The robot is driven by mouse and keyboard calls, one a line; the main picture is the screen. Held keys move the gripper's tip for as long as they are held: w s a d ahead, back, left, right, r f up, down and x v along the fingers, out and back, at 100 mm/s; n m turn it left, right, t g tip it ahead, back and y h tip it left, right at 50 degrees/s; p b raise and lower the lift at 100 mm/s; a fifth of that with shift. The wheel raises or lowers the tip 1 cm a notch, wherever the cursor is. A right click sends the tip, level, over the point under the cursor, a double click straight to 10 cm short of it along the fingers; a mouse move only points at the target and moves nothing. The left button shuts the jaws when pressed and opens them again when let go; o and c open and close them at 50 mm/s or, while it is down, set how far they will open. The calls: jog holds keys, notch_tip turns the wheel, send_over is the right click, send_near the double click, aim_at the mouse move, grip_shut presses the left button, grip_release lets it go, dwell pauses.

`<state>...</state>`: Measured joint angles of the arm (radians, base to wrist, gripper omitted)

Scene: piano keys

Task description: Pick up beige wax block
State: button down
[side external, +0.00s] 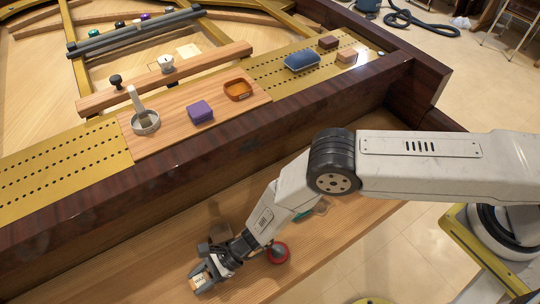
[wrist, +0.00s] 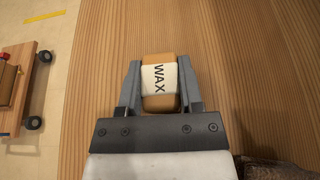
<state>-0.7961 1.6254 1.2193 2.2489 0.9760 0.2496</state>
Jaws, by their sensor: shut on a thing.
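The wax block (wrist: 159,83) is beige-orange with a white band reading "WAX". In the wrist view it sits between the two grey fingers of my gripper (wrist: 160,75), which is shut on its sides. In the side view, my gripper (side external: 203,274) is low over the wooden keybed shelf (side external: 130,271), near its front edge at lower left. The block shows there as a small pale piece (side external: 199,281) at the fingertips. I cannot tell whether it still touches the shelf.
A red round item (side external: 278,253) lies right of my gripper, and a brown block (side external: 219,232) lies behind it. A dark wooden rail (side external: 180,162) rises behind the shelf. Beyond it are a purple block (side external: 200,111), an orange tray (side external: 238,90) and a blue tray (side external: 302,61).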

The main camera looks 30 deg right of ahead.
jog(key=shift+r, duration=0.15)
jog(key=shift+r, duration=1)
jog(key=s+d+r, duration=0.9)
jog(key=d+r, duration=0.1)
jog(key=shift+d+r, duration=0.25)
jog(key=shift+r, duration=0.15)
jog(key=shift+s, duration=0.1)
dwell(0.8)
